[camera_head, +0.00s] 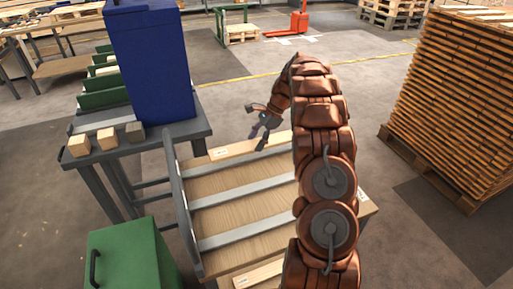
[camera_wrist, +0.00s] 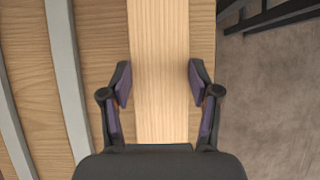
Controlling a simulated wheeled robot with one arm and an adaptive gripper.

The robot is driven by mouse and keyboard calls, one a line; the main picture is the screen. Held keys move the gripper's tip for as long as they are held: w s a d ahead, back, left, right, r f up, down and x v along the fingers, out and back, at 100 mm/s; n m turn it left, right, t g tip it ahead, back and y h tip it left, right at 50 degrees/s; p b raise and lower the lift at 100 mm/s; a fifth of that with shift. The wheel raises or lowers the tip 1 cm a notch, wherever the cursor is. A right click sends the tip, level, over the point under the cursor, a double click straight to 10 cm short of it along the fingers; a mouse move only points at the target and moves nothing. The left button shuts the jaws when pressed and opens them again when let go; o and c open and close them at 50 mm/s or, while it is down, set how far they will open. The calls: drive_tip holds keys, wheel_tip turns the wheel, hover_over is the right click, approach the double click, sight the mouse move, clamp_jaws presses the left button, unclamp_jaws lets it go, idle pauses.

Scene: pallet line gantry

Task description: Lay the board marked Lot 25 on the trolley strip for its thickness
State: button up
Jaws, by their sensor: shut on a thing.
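My gripper (camera_head: 257,139) is at the far edge of the trolley (camera_head: 240,190). In the wrist view its two fingers (camera_wrist: 160,84) are shut on the sides of a pale board (camera_wrist: 159,35). This board (camera_head: 225,154) shows in the head view along the trolley's far side, with a small white label near its left end. The label is too small to read, so I cannot tell the lot. I cannot tell whether the board rests on the deck or is slightly raised. Grey strips (camera_head: 240,192) cross the wooden deck. Another pale board (camera_head: 262,273) with a label lies at the near side.
A side table (camera_head: 190,130) at left bears a blue cabinet (camera_head: 150,60), several small blocks (camera_head: 107,138) and green racks. A green box (camera_head: 125,255) stands at near left. A tall wood stack (camera_head: 450,90) on a pallet is at right.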

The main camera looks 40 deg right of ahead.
drive_tip(key=shift+f, duration=1.9)
drive_tip(key=o, duration=1.4)
drive_tip(key=shift+f, duration=0.1)
drive_tip(key=b+v, duration=0.1)
drive_tip(key=v, duration=1.1)
